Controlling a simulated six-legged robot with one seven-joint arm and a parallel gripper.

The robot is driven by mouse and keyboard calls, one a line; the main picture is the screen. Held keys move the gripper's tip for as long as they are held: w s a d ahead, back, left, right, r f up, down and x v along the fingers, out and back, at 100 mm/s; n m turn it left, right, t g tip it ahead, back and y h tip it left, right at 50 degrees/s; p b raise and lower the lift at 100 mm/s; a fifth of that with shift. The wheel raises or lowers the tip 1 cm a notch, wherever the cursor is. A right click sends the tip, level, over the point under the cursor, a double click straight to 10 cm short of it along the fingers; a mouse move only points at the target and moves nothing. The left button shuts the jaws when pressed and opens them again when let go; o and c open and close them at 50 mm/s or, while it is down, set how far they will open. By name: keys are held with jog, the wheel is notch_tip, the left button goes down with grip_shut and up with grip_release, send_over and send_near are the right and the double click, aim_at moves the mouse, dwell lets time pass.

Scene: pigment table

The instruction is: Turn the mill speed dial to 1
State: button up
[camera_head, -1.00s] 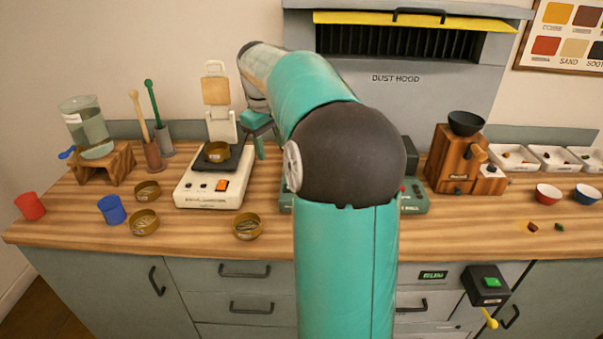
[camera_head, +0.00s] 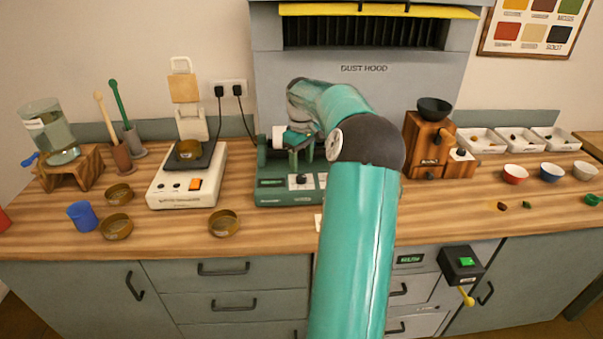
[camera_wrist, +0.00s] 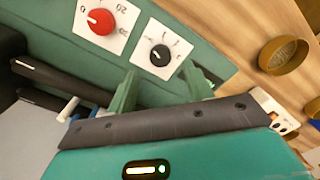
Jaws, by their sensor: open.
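The green mill (camera_head: 268,190) stands on the counter below the dust hood. In the wrist view its green panel (camera_wrist: 195,50) carries two dials on white plates. One is a black dial (camera_wrist: 160,56) with a few marks around it. The other is a larger red dial (camera_wrist: 101,21) with a white pointer line and bigger numbers. I cannot read which mark the black dial points at, nor any label naming the speed dial. My gripper (camera_wrist: 160,88) is open and empty, its two green fingers apart just short of the black dial. In the head view my gripper (camera_head: 302,158) is over the mill's front.
A white scale (camera_head: 180,190) stands left of the mill. Brass dishes (camera_head: 224,222) and a blue cup (camera_head: 82,215) sit nearby. A wooden grinder (camera_head: 425,145) stands to the right. A black box with a green button (camera_head: 462,264) is on the cabinet front.

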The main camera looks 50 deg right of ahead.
aim_at(302, 176)
notch_tip(302, 176, down, 5)
jog(key=shift+c, duration=0.4)
jog(key=c, duration=0.9)
jog(key=shift+m, duration=0.3)
jog(key=m, duration=0.3)
jog(key=shift+m, duration=2.6)
